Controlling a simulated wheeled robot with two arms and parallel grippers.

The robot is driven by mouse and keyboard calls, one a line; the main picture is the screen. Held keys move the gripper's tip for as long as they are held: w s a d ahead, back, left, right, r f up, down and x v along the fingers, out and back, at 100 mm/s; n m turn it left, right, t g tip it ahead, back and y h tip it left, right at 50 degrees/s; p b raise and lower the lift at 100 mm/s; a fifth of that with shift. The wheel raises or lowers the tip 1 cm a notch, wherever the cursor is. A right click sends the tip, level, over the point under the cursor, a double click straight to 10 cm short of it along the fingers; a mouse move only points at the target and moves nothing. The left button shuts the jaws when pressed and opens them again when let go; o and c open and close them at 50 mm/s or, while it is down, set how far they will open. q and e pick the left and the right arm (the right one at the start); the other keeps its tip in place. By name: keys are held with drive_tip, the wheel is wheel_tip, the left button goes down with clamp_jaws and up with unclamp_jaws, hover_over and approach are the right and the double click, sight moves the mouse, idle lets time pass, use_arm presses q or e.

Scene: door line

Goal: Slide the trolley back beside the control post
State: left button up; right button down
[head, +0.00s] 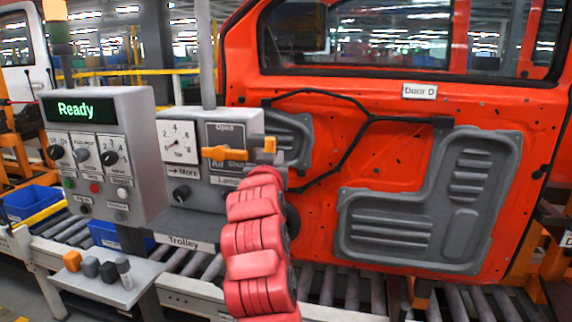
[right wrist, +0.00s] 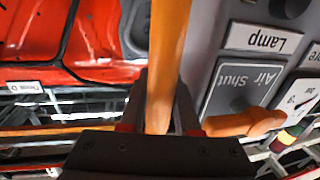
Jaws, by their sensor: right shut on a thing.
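The trolley (head: 179,140) is a grey box with a gauge, an "Open / Air Shut" panel and a "Trolley" label. It stands close on the right of the control post (head: 105,130), which shows a green "Ready" display; whether they touch is unclear. An orange lever (head: 222,153) lies sideways across the trolley's air panel. An orange upright handle (head: 269,145) is at the trolley's right edge. My right gripper (right wrist: 158,112) is shut on this handle (right wrist: 170,45), seen in the right wrist view. My red arm hides the handle's lower part in the head view. My left gripper is not in view.
A red car door (head: 395,185) labelled "Door D" stands close on the right of the trolley, over a roller conveyor (head: 345,290). A small shelf (head: 105,287) with several small blocks sits below the post. Blue bins (head: 32,202) stand at left.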

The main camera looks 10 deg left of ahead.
drive_tip(key=shift+a+f, duration=0.15)
drive_tip(key=c, duration=1)
unclamp_jaws()
drive_tip(key=shift+o, duration=0.4)
drive_tip(key=shift+w, duration=0.2)
drive_tip(key=shift+s, duration=0.15)
drive_tip(key=s+d+b, duration=0.1)
drive_tip(key=s+b, duration=0.1)
drive_tip(key=s, duration=0.6)
drive_tip(key=s+d+b, duration=0.2)
drive_tip(key=s, duration=0.6)
drive_tip(key=shift+s+d, duration=0.25)
drive_tip(key=shift+s, duration=0.15)
drive_tip(key=shift+w, duration=0.1)
